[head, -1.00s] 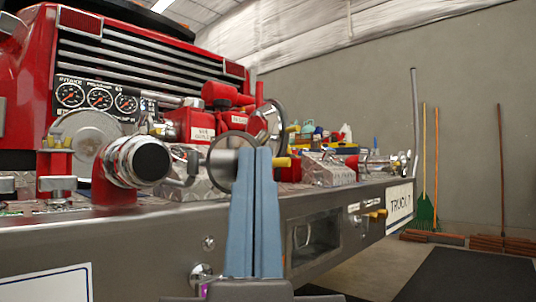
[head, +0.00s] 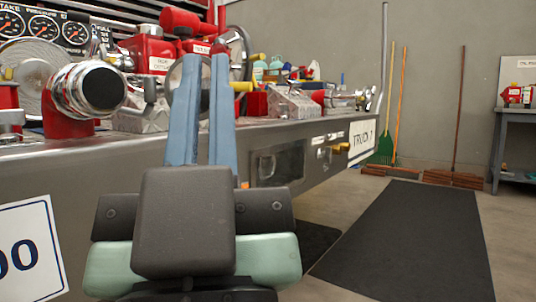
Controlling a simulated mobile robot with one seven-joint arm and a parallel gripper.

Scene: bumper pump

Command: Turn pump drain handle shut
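My gripper (head: 206,60) is in the middle of the head view, in front of the bumper (head: 290,134). Its two blue fingers point up and away, with a narrow gap between them and nothing visibly held. Behind the fingers is a dark round handwheel (head: 181,97), partly hidden. A yellow-ended handle (head: 242,86) shows just right of the fingers. A grey handle (head: 150,88) is just left of them. Small yellow handles (head: 341,147) stick out of the bumper front farther right. I cannot tell which one is the pump drain handle.
A capped chrome outlet (head: 92,88) on a red pipe stands left on the bumper. Gauges (head: 40,30) and red containers (head: 150,50) are behind. Dark mats (head: 405,240) lie on open floor at right. Brooms (head: 462,110) and a table (head: 515,115) stand by the wall.

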